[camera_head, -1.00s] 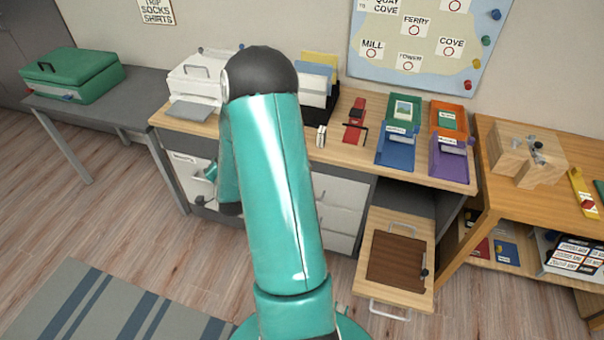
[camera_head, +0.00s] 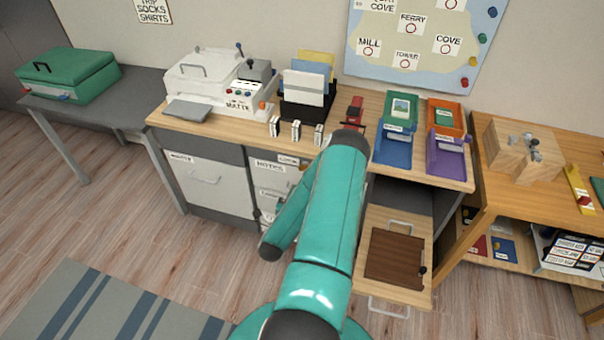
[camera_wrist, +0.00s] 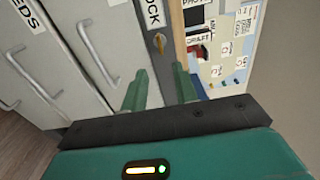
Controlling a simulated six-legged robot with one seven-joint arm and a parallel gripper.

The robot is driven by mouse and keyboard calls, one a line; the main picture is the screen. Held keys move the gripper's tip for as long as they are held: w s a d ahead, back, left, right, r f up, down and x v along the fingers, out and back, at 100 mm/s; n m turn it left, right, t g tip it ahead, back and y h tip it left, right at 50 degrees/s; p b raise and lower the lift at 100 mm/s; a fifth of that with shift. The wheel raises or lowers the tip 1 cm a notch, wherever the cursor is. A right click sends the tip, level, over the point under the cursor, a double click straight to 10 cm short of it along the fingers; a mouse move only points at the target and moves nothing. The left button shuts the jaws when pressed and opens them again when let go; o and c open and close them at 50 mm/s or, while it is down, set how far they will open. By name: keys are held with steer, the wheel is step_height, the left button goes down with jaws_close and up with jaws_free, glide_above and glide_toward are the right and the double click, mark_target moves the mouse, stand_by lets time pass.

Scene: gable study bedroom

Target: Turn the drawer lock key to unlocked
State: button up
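In the wrist view, a small brass-coloured key or lock piece (camera_wrist: 160,43) sits on a grey strip of the drawer front. A white label (camera_wrist: 152,13) ending in "OCK" is beside it. My gripper (camera_wrist: 158,78) is open, its two green fingers apart with nothing between them. The key is just beyond the fingertips, roughly in line with the gap; I see no contact. I cannot make out the key or the gripper there.
Drawer handles (camera_wrist: 98,52) stick out left of the fingers in the wrist view. In the head view, the desktop holds a white machine (camera_head: 205,78), a file rack (camera_head: 308,88) and trays (camera_head: 395,145). An open drawer with a brown panel (camera_head: 395,258) juts out at right.

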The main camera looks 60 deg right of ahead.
mark_target(304, 167)
steer(key=w+d, duration=0.1)
steer(key=d, duration=1)
steer(key=shift+w, duration=0.4)
jaws_close()
